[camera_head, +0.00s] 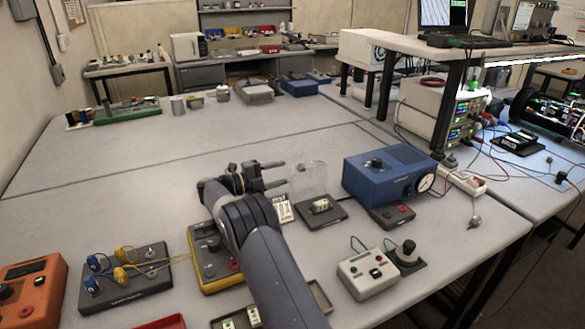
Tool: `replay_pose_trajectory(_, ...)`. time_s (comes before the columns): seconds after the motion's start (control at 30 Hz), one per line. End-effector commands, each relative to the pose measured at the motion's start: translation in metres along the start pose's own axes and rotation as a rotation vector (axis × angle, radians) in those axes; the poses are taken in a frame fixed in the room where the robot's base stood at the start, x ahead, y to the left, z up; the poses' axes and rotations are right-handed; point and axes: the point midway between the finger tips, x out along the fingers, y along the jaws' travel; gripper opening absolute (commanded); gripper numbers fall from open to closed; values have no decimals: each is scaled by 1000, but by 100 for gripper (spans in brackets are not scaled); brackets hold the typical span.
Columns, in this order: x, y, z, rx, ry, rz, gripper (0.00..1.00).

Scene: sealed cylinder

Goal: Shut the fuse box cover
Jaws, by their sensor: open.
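The fuse box is a small dark base (335,216) with a pale fuse holder (320,206) on it, on the grey bench near the middle. Its clear cover (311,178) stands upright at the base's back edge, open, and is hard to see against the bench. My gripper (284,175) is open and empty, its fingers pointing right. The fingertips are just left of the cover; I cannot tell whether they touch it. My arm crosses the bench from the bottom and hides part of what lies below.
A blue box with a dial (385,178) stands close to the right of the cover. A small white label card (283,209) is left of the base. A yellow-edged box (212,258) sits beside my arm. The bench behind the gripper is clear.

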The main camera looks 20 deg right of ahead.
Motion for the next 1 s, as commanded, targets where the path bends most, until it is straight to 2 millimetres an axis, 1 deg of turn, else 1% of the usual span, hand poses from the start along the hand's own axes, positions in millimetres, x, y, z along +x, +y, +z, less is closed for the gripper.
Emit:
replay_pose_trajectory(0.03,11,-2,-1,-1,3,1,46)
replay_pose_trajectory(0.1,24,-2,-1,-1,2,0,46)
replay_pose_trajectory(0.2,39,-2,-1,-1,1,0,46)
replay_pose_trajectory(0.3,49,-2,0,0,0,-1,46)
replay_pose_trajectory(0.43,56,-1,0,0,-2,-1,46)
replay_pose_trajectory(0.7,58,0,0,0,-2,-1,46)
replay_pose_trajectory(0.77,57,0,0,0,-2,-1,42)
replay_pose_trajectory(1.0,57,-1,0,0,-2,-1,22)
